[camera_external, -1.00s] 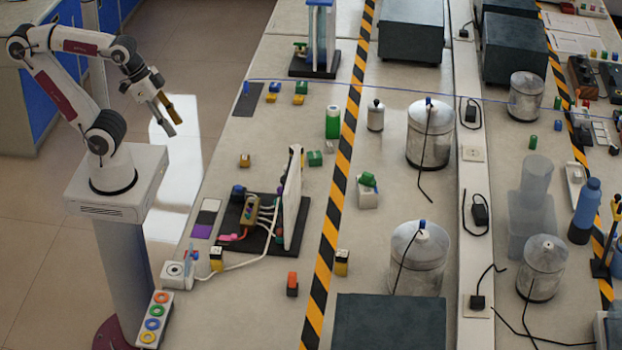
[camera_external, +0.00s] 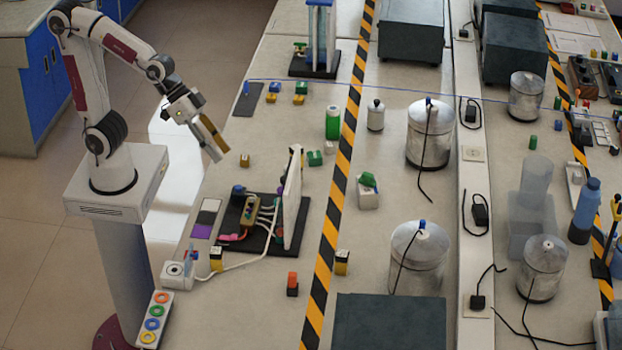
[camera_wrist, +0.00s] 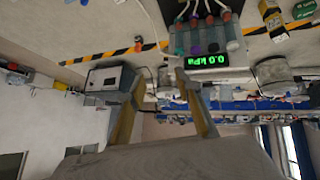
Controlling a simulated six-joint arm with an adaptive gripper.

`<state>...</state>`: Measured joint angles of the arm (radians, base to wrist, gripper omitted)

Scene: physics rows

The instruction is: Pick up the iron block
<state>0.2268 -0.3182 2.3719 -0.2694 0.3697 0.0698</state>
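My gripper (camera_external: 217,149) hangs in the air at the left edge of the bench, pointing down and to the right. Its fingers stand apart with nothing between them in the wrist view (camera_wrist: 160,84). A small yellow-brown block (camera_external: 244,160) lies on the bench just right of the fingertips. A small grey-white block (camera_external: 329,147) lies farther right, beside a green block (camera_external: 315,158). I cannot tell from the pictures which small block is the iron one.
A black board (camera_external: 262,238) with wiring and an upright white panel (camera_external: 293,198) stands in front. The wrist view shows its green display (camera_wrist: 202,61) and coloured tubes. A green cylinder (camera_external: 333,122) stands farther right. Bare bench lies around the yellow-brown block.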

